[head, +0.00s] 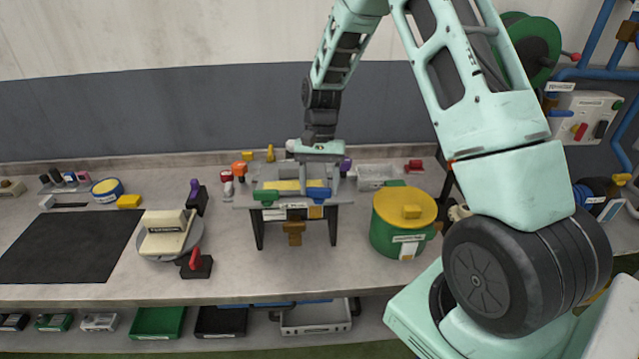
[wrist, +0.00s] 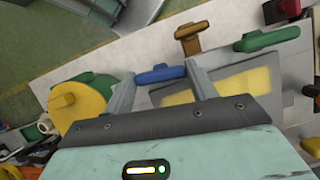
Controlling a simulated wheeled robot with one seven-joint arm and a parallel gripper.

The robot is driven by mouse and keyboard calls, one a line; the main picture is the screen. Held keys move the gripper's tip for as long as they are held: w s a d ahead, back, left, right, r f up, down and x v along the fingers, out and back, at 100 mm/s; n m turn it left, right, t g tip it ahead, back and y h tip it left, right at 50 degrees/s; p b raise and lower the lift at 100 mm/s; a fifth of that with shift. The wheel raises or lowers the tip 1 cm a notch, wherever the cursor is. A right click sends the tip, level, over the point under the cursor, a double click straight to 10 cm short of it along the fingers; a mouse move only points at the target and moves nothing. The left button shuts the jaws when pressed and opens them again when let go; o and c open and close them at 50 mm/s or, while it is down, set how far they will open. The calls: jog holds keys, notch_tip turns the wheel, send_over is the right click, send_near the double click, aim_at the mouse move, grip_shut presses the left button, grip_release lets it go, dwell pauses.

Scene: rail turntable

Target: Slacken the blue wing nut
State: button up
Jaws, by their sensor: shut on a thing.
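The blue wing nut (head: 319,193) sits on the front edge at the right of a grey raised fixture (head: 243,202). In the wrist view the blue wing nut (wrist: 160,74) lies between the two fingers of my gripper (wrist: 160,79). The fingers are shut on it, one at each end of its wings. In the head view my gripper (head: 318,176) reaches over the fixture from behind, and its fingers are hard to make out. A green wing nut (head: 265,196) is at the left of the same edge, and a brown one (head: 294,228) is lower on the front.
A green drum with a yellow lid (head: 405,205) stands close to the right of the fixture. A turntable (head: 185,240) with a cream block and a red-handled clamp (head: 196,263) is at the left. A black mat (head: 70,245) lies farther left. The bench front is mostly clear.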

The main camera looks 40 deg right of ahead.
jog(key=shift+n, duration=0.6)
jog(key=o, duration=1)
jog(key=b+v, duration=0.1)
jog(key=v, duration=0.4)
jog(key=b+v, duration=0.2)
jog(key=v, duration=0.4)
jog(key=b+v, duration=0.1)
jog(key=v, duration=0.5)
jog(key=shift+w+a+r+b, duration=0.2)
jog(key=shift+w+r+b, duration=0.05)
jog(key=shift+b, duration=0.05)
